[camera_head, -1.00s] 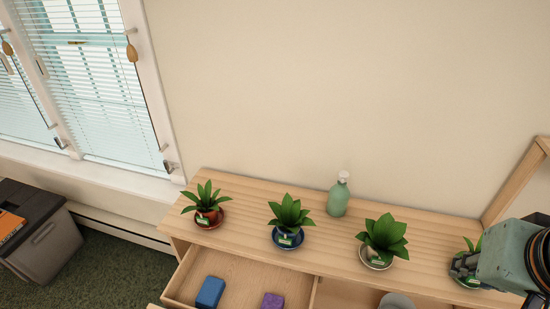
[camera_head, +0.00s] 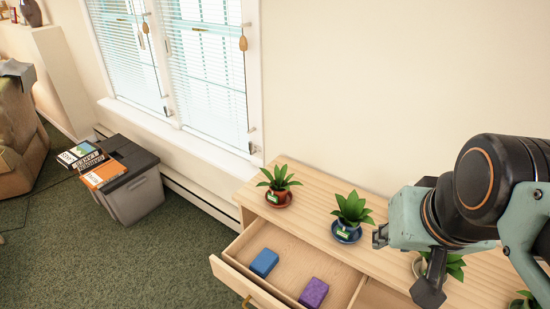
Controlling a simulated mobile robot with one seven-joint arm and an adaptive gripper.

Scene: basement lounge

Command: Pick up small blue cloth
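A small blue block-shaped item (camera_head: 264,262), which may be the folded blue cloth, lies in the left part of the open drawer (camera_head: 235,267). A purple item (camera_head: 314,293) of similar shape lies to its right in the same drawer. My gripper (camera_head: 380,236) points left above the wooden dresser top, to the right of the blue item and apart from it. Its fingertips are small and seen from the side, so I cannot tell whether they are open or shut. I see nothing held in it.
Potted plants stand on the dresser top (camera_head: 312,206), one in a red pot (camera_head: 279,196) and one in a blue pot (camera_head: 347,230) close to my gripper. Another plant is partly hidden behind my arm. A grey bin (camera_head: 136,197) with books stands at left. Green carpet there is clear.

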